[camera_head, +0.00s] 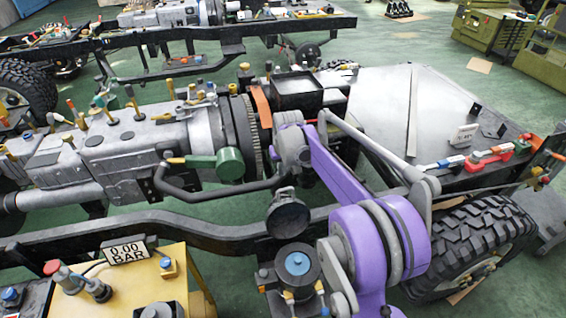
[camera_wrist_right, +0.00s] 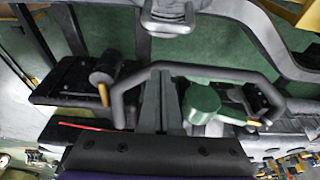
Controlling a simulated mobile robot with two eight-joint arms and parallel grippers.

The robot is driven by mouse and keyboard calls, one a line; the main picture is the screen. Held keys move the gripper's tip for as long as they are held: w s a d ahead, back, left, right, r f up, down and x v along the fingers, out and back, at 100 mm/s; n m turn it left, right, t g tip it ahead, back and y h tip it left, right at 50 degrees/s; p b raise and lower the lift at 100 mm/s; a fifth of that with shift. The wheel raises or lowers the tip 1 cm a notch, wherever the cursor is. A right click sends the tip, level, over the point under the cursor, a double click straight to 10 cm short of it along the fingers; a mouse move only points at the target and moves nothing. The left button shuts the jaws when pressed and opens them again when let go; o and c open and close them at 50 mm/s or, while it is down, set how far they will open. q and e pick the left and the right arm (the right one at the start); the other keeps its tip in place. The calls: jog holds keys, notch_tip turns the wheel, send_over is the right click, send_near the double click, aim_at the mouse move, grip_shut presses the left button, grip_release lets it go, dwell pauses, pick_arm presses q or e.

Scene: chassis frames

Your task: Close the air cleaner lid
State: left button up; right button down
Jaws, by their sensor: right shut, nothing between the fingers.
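The air cleaner (camera_head: 297,283) is a dark round canister with a blue centre at its open top, low in the middle of the head view. Its round dark lid (camera_head: 288,217) stands raised at the far side of the canister, tilted up, with a silver piece at its upper edge. That silver piece seems to show at the top of the right wrist view (camera_wrist_right: 168,17). My right gripper (camera_wrist_right: 163,74) is shut and empty, beyond the lid and by a black bent pipe (camera_wrist_right: 205,70); in the head view my wrist mostly hides its fingers. My left gripper is not in view.
The black pipe (camera_head: 225,193) runs along the near side of the grey gearbox (camera_head: 110,145). A green part (camera_head: 229,164) sits beside it. The dark chassis rail (camera_head: 180,228) passes behind the air cleaner.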

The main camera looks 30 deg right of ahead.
jog(key=s, duration=0.1)
jog(key=s+f, duration=0.1)
jog(key=s, duration=0.1)
jog(key=shift+s+a+f, duration=0.2)
jog(key=shift+a, duration=0.2)
